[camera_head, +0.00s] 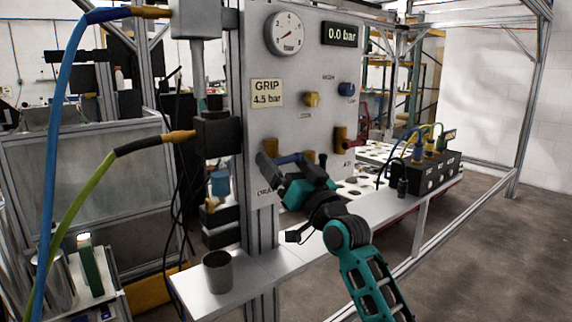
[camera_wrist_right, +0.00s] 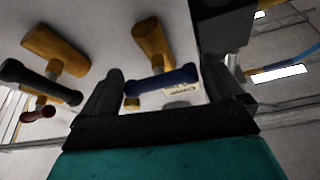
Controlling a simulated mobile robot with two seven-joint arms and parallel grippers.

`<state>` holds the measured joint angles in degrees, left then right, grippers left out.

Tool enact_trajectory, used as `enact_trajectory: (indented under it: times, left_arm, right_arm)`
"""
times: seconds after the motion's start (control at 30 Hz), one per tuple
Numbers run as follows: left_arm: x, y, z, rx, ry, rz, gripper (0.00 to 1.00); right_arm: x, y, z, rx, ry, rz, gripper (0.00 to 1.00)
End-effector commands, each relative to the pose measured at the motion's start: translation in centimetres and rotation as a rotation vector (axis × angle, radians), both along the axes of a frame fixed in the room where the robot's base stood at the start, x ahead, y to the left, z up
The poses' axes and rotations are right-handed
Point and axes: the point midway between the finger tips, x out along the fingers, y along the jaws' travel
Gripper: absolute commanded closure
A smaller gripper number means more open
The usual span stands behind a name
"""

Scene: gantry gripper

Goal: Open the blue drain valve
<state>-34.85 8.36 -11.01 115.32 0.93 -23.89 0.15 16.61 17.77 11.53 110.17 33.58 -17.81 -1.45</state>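The blue drain valve handle (camera_head: 288,158) is a short dark-blue bar low on the grey panel, above a partly hidden drain label. In the right wrist view the blue handle (camera_wrist_right: 162,82) sits on a brass body (camera_wrist_right: 152,42) and lies across the gap between my fingers. My right gripper (camera_head: 295,167) is at the panel, with one finger towards each end of the handle. In the wrist view the gripper (camera_wrist_right: 165,80) is open and does not look closed on the handle; contact at the ends is unclear. My left gripper is not in view.
Another brass valve with a black handle (camera_wrist_right: 40,80) is beside the drain valve. The panel carries a gauge (camera_head: 285,33), a display (camera_head: 339,34) reading 0.0 bar and a 4.5 bar label (camera_head: 267,93). A grey cup (camera_head: 217,272) stands on the bench. A black connector box (camera_head: 425,173) is at right.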

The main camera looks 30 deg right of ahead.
Motion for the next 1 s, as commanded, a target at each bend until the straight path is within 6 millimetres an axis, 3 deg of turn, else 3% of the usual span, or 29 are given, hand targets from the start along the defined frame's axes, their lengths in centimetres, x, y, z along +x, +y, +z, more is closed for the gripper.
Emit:
enact_trajectory:
  times: [0.33,0.67,1.0]
  left_arm:
    - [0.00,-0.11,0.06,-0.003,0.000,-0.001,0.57]
    - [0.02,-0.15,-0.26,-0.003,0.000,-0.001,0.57]
    - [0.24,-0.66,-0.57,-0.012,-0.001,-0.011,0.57]
  right_arm:
    - [-0.03,0.03,-0.01,0.000,0.000,0.001,0.38]
    - [-0.03,-0.02,-0.13,-0.050,-0.003,0.001,0.38]
    - [-0.02,-0.17,-0.25,-0.290,-0.020,0.002,0.38]
